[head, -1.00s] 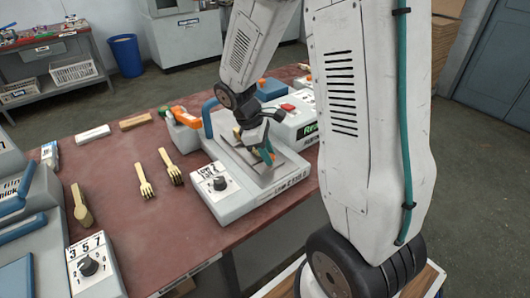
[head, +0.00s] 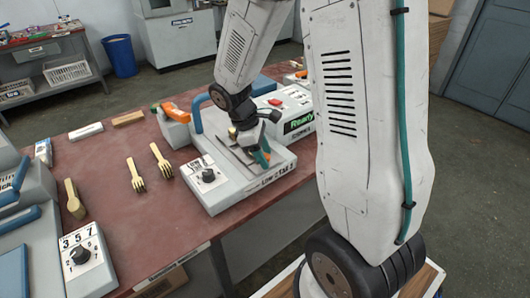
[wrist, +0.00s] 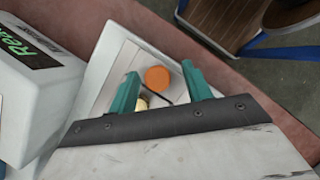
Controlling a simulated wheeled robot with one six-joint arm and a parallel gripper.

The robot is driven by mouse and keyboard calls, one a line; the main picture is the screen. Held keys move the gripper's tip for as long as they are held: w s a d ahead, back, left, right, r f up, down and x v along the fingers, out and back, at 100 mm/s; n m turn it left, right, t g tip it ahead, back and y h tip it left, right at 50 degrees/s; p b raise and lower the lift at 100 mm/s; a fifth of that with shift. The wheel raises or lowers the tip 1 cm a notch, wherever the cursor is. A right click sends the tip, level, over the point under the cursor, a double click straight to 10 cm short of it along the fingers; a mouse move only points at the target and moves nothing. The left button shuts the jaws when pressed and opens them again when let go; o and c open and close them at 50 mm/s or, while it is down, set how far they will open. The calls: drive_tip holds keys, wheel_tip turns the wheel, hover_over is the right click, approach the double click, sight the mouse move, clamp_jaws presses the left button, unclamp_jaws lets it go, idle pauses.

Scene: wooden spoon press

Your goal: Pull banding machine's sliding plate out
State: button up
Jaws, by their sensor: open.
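The banding machine (head: 222,198) is a pale grey box with a dial on its front left and a blue handle (head: 197,116) at its back left. Its grey metal sliding plate (head: 236,154) lies on the top, partly hidden by my arm. My gripper (head: 263,157) is low over the right part of the machine's top, teal fingers pointing down. In the wrist view my gripper (wrist: 160,72) is open, and a round orange knob (wrist: 157,77) shows between the fingers with a gap on each side. I cannot tell whether the fingers reach down to its height.
A grey unit with a green "Ready" display (head: 299,123) stands close behind the machine. Wooden forks (head: 161,160) lie on the red-brown table (head: 130,226) to the left. Another machine with a dial (head: 83,262) fills the left edge. The front right table edge is near.

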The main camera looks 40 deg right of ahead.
drive_tip(key=v, duration=0.7)
drive_tip(key=shift+r, duration=0.35)
drive_tip(key=shift+w+a, duration=0.1)
drive_tip(key=s+a+r+m+t+y, duration=0.1)
drive_tip(key=s+a+r+m, duration=0.1)
drive_tip(key=s, duration=0.4)
drive_tip(key=s+a+r+m+t+y, duration=0.1)
drive_tip(key=s+a+r+m+t, duration=0.1)
drive_tip(key=s+r, duration=0.4)
drive_tip(key=s+a+r+m+t+y, duration=0.1)
drive_tip(key=s+a+r+m, duration=0.3)
drive_tip(key=s, duration=0.4)
drive_tip(key=shift+s+m+t, duration=0.2)
drive_tip(key=shift+m+t, duration=0.1)
drive_tip(key=shift+m, duration=0.2)
